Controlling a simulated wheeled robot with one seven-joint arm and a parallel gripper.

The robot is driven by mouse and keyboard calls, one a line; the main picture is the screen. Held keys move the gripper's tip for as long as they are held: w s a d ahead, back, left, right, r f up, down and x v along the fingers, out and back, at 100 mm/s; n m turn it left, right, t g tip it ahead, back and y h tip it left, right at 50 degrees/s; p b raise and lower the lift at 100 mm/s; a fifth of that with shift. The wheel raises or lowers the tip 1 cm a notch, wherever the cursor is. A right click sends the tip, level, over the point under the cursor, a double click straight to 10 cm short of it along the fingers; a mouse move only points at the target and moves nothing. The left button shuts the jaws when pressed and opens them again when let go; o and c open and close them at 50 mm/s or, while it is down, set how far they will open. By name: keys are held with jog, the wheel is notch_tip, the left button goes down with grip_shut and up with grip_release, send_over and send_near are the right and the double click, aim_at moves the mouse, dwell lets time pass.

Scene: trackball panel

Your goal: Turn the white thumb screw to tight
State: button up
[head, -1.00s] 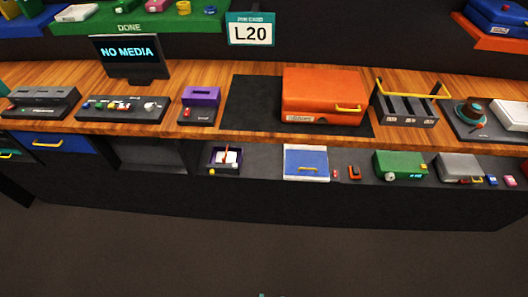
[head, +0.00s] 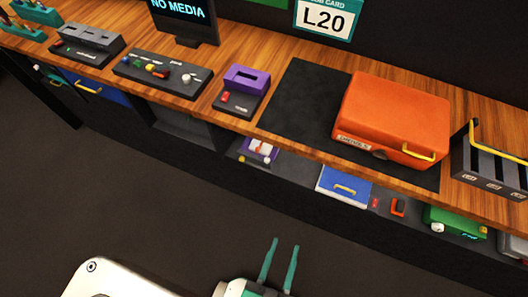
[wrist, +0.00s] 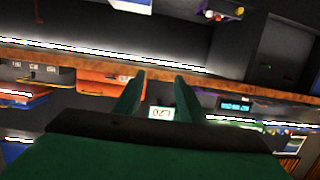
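A small white round knob (head: 437,228) sits on the front of a green box (head: 455,219) on the lower shelf at the right of the head view. Another white round piece (head: 186,78) sits at the right end of a dark panel (head: 150,77) with coloured controls on the wooden counter. I cannot tell for sure which is the white thumb screw. My gripper (head: 285,244) is at the bottom of the head view, well apart from both. Its two green fingers are apart with nothing between them, also in the wrist view (wrist: 159,77).
The wooden counter (head: 230,130) holds an orange case (head: 392,115), a purple-topped box (head: 246,80) and a slotted rack (head: 488,168). A blue box (head: 343,186) with a yellow handle is on the shelf below. The dark floor (head: 120,200) before the counter is clear.

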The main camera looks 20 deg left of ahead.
jog(key=w+f+n+t+y, duration=0.1)
jog(key=w+f+n+y, duration=0.45)
jog(key=w+f, duration=0.7)
jog(key=n+g+y, duration=0.3)
jog(key=y, duration=0.3)
send_near(268, 162)
jog(key=shift+m+g+y, duration=0.25)
jog(key=shift+g, duration=0.05)
jog(key=x, duration=1.1)
jog(key=shift+w+d+r, duration=0.15)
jog(key=shift+w, duration=0.05)
grip_shut()
